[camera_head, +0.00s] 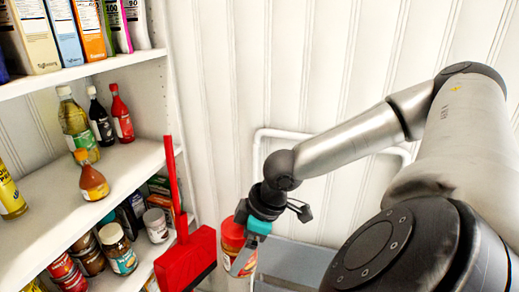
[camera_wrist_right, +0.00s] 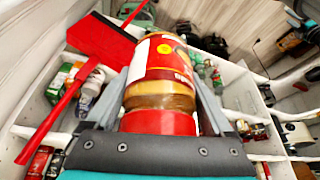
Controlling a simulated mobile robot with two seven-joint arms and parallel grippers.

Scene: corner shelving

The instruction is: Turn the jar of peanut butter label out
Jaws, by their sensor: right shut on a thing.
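The jar of peanut butter (camera_head: 233,232), with a red lid, is in my right gripper (camera_head: 246,257), off the shelf. In the right wrist view the jar (camera_wrist_right: 160,62) lies between the two grey fingers, its red lid (camera_wrist_right: 158,122) towards the palm. A red, white and yellow label faces that camera, above a band of brown contents. In the head view the gripper covers part of the jar. My left gripper is in neither view.
White shelving (camera_head: 125,167) on the left holds bottles, jars, cans and upright boxes. A white rail (camera_head: 300,135) runs along the panelled wall behind my right arm.

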